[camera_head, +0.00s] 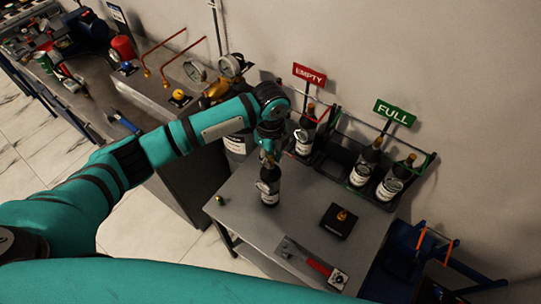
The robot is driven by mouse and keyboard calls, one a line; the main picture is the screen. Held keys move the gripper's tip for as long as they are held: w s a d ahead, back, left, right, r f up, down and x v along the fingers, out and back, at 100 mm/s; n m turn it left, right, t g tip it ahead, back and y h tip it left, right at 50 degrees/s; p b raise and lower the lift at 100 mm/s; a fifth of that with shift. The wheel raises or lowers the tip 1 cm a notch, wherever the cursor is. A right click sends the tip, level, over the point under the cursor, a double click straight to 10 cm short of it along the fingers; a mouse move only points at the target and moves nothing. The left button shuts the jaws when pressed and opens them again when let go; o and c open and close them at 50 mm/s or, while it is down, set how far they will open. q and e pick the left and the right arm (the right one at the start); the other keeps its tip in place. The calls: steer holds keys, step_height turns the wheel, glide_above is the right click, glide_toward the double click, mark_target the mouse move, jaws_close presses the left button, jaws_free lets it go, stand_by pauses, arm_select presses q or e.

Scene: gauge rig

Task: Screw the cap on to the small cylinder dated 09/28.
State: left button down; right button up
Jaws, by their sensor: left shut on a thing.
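My left gripper (268,148) reaches over the steel table (240,235) and is shut at the brass top of a small dark cylinder (269,186) with a white label. The cylinder is upright; I cannot tell whether its base touches the table. The gripper hides part of its top. Its date is too small to read. A small brass piece (220,200), possibly the cap, lies on the table to the left of the cylinder, apart from it. My right gripper is not in view.
A rack under a red EMPTY sign (309,74) holds one cylinder (305,136). A rack under a green FULL sign (395,113) holds two cylinders (366,165). A black block with a brass fitting (342,215) and a red-handled wrench (308,259) are on the table.

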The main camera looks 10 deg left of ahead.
arm_select(q)
steer(key=shift+m, duration=0.3)
steer(key=m, duration=0.4)
steer(key=shift+m, duration=0.4)
steer(key=shift+m, duration=0.8)
steer(key=m, duration=0.3)
steer(key=shift+m, duration=0.3)
steer(key=shift+m, duration=1.5)
steer(key=c, duration=0.8)
jaws_free()
